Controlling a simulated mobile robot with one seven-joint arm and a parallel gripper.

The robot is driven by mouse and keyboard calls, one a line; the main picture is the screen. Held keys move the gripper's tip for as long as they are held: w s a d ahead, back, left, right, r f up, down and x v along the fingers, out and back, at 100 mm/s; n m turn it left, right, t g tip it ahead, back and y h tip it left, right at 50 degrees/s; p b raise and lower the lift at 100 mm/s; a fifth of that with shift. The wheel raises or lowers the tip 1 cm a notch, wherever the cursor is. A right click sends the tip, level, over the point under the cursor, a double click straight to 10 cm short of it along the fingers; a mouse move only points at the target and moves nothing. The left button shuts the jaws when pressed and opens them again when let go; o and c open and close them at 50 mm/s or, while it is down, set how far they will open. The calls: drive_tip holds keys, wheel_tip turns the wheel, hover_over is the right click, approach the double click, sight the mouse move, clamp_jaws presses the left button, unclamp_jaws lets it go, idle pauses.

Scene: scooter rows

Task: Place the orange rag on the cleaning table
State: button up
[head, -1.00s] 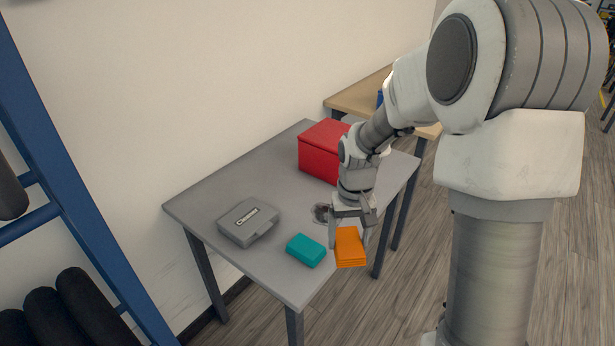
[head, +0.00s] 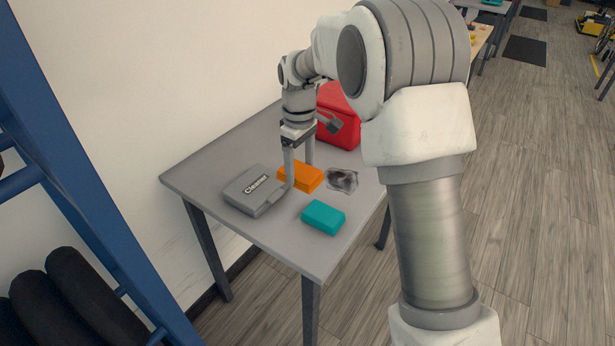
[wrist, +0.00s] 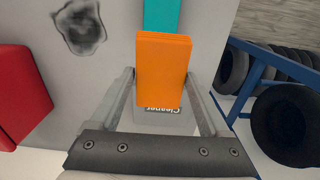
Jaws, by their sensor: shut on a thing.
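The orange rag (head: 302,176) is a folded block between the fingers of my gripper (head: 299,173). The wrist view shows the rag (wrist: 163,62) with my gripper's fingers (wrist: 160,75) along its two sides. My gripper is shut on it and points down over the grey cleaning table (head: 225,160). The rag is low at the table, between the grey Cleaner case and a dark stain. I cannot tell whether its underside touches the tabletop.
The grey Cleaner case (head: 253,190) is close left of the rag. A teal block (head: 323,217) lies nearer the front edge. The dark stain (head: 342,180) is to the right. A red box (head: 340,118) stands behind. A blue rack (head: 75,190) with black tires stands left.

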drive_tip(key=s+f, duration=0.2)
drive_tip(key=s, duration=0.1)
drive_tip(key=s+f+b, duration=0.1)
drive_tip(key=s+f, duration=0.1)
drive_tip(key=s, duration=0.2)
drive_tip(key=s+f+b, duration=0.1)
drive_tip(key=s+f, duration=0.1)
drive_tip(key=s, duration=0.2)
drive_tip(key=shift+s+a+f, duration=0.1)
drive_tip(key=shift+a+f, duration=0.1)
drive_tip(key=shift+f, duration=0.15)
drive_tip(key=shift+f+b, duration=0.6)
drive_tip(key=shift+f, duration=1.4)
drive_tip(key=shift+f, duration=0.1)
drive_tip(key=o, duration=1.2)
